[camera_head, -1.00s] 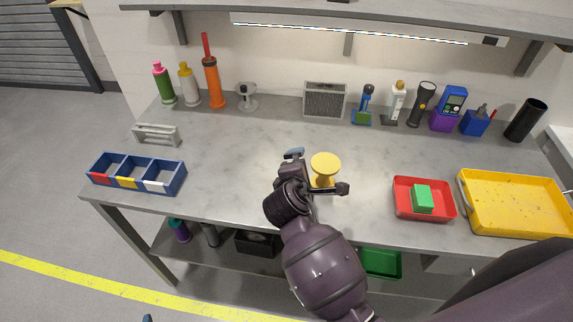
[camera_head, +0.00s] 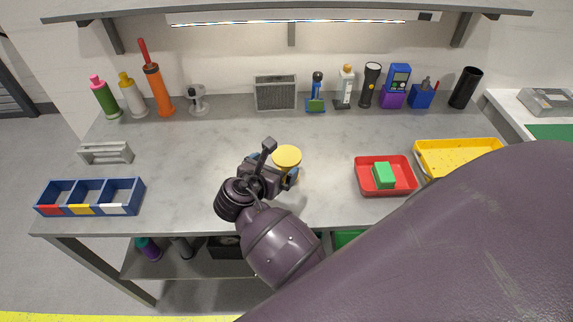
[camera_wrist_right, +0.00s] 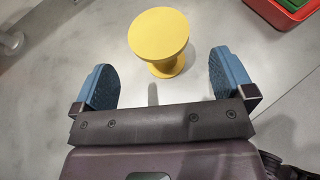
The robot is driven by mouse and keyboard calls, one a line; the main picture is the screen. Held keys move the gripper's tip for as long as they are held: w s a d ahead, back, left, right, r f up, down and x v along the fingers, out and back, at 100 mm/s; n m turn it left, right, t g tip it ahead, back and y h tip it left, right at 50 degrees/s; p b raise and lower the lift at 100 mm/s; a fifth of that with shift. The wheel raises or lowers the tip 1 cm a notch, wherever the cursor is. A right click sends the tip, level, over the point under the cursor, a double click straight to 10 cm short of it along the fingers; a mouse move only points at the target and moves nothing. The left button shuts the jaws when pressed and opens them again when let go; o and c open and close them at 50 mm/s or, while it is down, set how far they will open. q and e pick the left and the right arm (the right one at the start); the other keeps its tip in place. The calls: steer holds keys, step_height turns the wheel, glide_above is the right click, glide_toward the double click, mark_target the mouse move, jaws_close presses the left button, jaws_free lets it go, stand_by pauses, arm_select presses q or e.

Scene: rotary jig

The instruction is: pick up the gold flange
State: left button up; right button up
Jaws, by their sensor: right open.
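The gold flange (camera_head: 286,157), a yellow spool-like piece with a wide round top, stands upright on the grey workbench (camera_head: 200,155), near its middle. In the right wrist view the flange (camera_wrist_right: 158,36) shows its disc, a narrower neck and part of a lower rim. My right gripper (camera_head: 272,168) is close beside the flange in the head view and partly covers its lower part. In the wrist view its blue-padded fingers (camera_wrist_right: 160,62) are wide apart, with the flange ahead of the gap and no visible contact. My left gripper is out of view.
A red tray (camera_head: 365,187) with a green block (camera_head: 383,175) and a yellow tray (camera_head: 424,152) stand to the right. A blue divided bin (camera_head: 92,203) and a grey bracket (camera_head: 106,153) are at left. Bottles and tools line the back. Bench around the flange is mostly clear.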

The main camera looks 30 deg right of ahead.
mark_target(285, 157)
steer(key=x, duration=0.7)
steer(key=shift+w+f, duration=0.1)
steer(key=c, duration=0.8)
